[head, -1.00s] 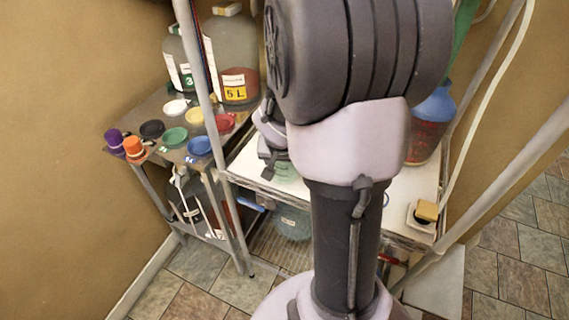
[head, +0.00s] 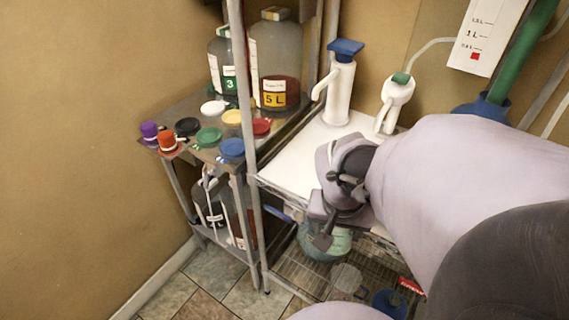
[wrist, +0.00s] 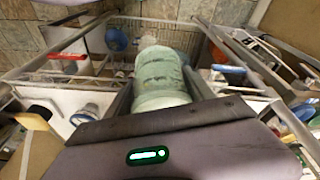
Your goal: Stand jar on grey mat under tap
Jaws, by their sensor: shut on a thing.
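The jar (wrist: 160,75), pale green and see-through, is between my gripper's two fingers in the wrist view. My gripper (wrist: 163,90) is shut on it. In the head view my gripper (head: 325,222) is at the front edge of the white-topped shelf, pointing down. Green glass shows around its fingers there, and I cannot tell how much of it is the jar and how much is a vessel behind on the lower shelf. I cannot make out the grey mat or the tap with certainty; my arm covers the right part of the shelf.
A white pump bottle with a blue top (head: 340,88) and another white dispenser (head: 396,98) stand at the shelf's back. A rack post (head: 241,100) rises on the left. Coloured lids and large bottles (head: 277,62) crowd the left shelf. The white top (head: 290,165) has bare room left of my gripper.

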